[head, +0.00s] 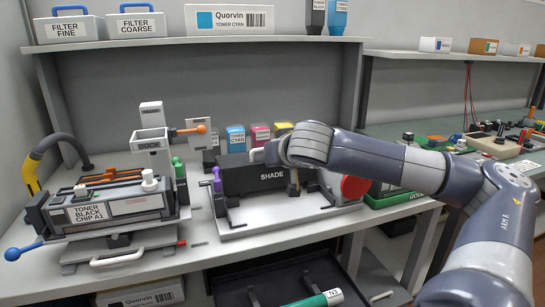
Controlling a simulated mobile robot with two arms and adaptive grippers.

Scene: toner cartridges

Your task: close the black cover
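A black box-shaped cover marked "SHADE" (240,176) sits on a light grey base plate (262,220) at the middle of the bench in the head view. It looks lowered over the stand, but its right part and back are hidden by my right arm, so I cannot tell if it is fully closed. My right gripper (272,153) is at the cover's upper right edge, reaching in from the right. Its fingers are mostly hidden behind my wrist, and contact with the cover is unclear. My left gripper is not in view.
A toner cartridge (110,207) lies in a fixture at left, beside a grey dock post (152,140). Coloured toner bottles (236,139) stand behind the cover. A red disc (355,187) is right of it. A shelf (200,42) runs above; a black bin (275,278) is below.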

